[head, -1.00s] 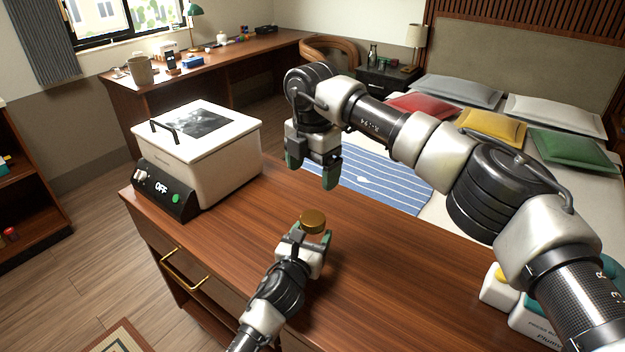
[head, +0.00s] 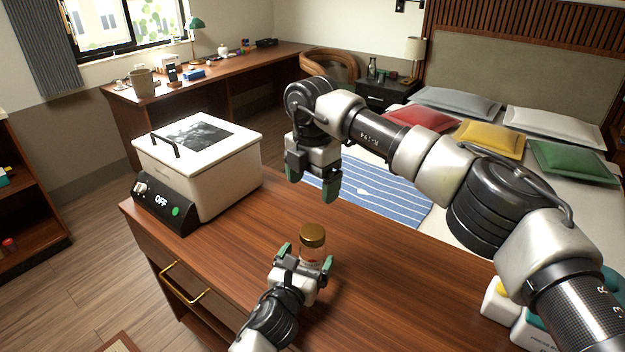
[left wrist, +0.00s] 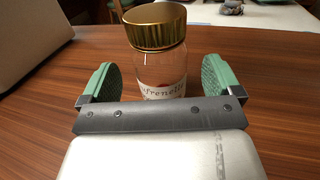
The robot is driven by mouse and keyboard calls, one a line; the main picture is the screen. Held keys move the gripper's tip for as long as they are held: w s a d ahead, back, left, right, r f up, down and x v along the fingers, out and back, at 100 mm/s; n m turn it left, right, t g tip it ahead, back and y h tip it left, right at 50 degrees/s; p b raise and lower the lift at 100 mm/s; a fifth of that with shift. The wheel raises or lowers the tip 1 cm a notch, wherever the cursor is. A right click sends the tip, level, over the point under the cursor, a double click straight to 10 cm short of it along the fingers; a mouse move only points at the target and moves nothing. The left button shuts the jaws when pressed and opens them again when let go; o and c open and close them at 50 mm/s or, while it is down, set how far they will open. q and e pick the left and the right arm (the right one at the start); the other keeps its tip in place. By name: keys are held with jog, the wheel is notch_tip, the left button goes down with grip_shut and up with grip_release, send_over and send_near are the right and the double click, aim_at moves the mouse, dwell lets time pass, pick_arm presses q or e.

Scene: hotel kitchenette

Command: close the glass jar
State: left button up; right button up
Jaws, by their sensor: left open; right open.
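The glass jar (head: 313,252) stands upright on the wooden counter, with its gold lid (head: 312,235) sitting on top. In the left wrist view the jar (left wrist: 160,72) carries a printed label, and the gold lid (left wrist: 155,27) covers its mouth; I cannot tell whether it is screwed tight. My left gripper (head: 306,258) is open, its green-padded fingers on either side of the jar's near side, apart from the glass. It also shows in the left wrist view (left wrist: 155,84). My right gripper (head: 313,183) is open and empty above the counter, behind the jar.
A white cooker-like box (head: 200,160) with an "OFF" display stands at the counter's left end. White-and-teal items (head: 510,310) sit at the right, partly behind my right arm. The wooden counter (head: 400,275) is clear around the jar.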

pick_arm(q)
jog(key=v, duration=0.7)
jog(key=shift+s+a, duration=0.15)
jog(key=shift+s, duration=0.25)
